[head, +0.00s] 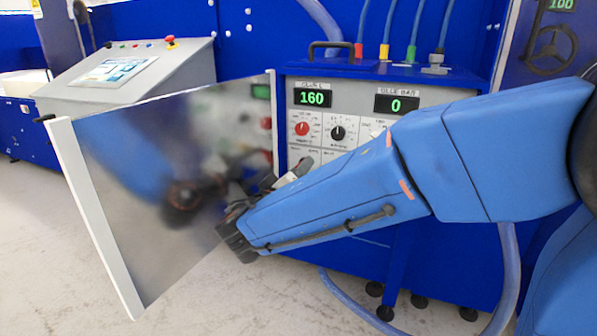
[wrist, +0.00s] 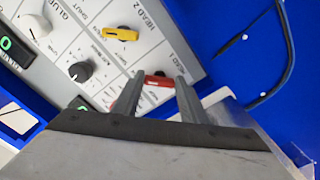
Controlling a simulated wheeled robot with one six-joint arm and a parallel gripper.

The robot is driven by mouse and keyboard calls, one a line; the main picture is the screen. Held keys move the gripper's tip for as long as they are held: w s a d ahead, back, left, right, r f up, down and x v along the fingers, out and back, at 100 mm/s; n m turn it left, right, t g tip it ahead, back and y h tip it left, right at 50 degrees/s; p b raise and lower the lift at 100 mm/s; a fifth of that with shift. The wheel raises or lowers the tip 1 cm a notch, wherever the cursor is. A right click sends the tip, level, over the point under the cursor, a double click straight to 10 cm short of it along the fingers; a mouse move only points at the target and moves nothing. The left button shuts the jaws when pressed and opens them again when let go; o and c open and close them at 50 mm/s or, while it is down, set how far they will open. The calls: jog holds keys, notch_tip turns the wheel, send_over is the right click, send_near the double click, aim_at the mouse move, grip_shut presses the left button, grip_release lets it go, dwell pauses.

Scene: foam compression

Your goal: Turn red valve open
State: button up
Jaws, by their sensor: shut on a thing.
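The red valve (wrist: 157,82) shows in the wrist view at the lower part of the grey control panel, beside the HEAD 1 label. My gripper (wrist: 160,77) has one grey finger on each side of its handle and is shut on it. The fingers cover part of the handle. In the head view my gripper (head: 262,188) reaches in at the panel's lower left, beside the open door. My wrist and arm hide the red valve there.
A yellow valve (wrist: 114,34) sits near the red one, with a black knob (wrist: 81,71) beside them. The reflective door (head: 160,190) stands open close to my gripper on the left. Displays read 160 (head: 312,98) and 0 (head: 397,104). A console (head: 125,80) stands back left.

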jog(key=shift+f, duration=0.15)
jog(key=o, duration=1)
jog(key=shift+o, duration=0.2)
jog(key=shift+s, duration=0.1)
jog(key=v, duration=1.7)
jog(key=shift+s, duration=0.15)
